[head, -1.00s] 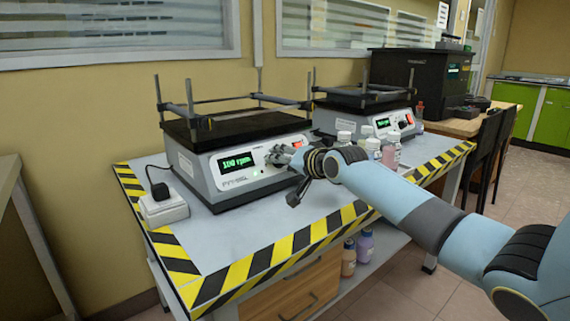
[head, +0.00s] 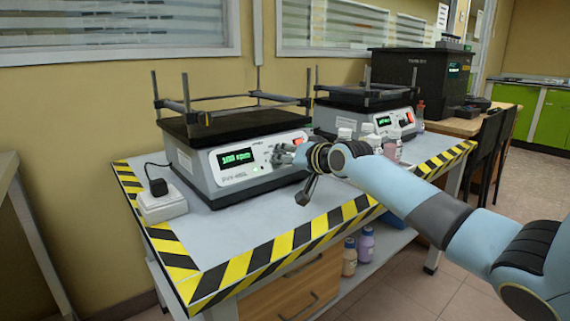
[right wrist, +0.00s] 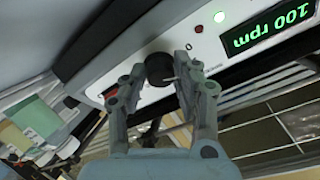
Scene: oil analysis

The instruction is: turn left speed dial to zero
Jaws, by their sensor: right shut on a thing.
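The left shaker (head: 250,178) is a grey box with a black platform and a green display (head: 237,158) on its front panel. In the right wrist view the display (right wrist: 267,30) reads 100 rpm, upside down. The black speed dial (right wrist: 159,68) with a white mark sits on the panel between the fingertips of my right gripper (right wrist: 161,72). The right gripper (head: 284,153) is shut on the dial, and it hides the dial in the head view. My left gripper is not in view.
A second shaker (head: 355,115) stands behind to the right, with white-capped bottles (head: 391,148) near it. A white power socket (head: 163,206) with a black plug is at the left. The table (head: 235,228) has a yellow-black striped edge; its front left is clear.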

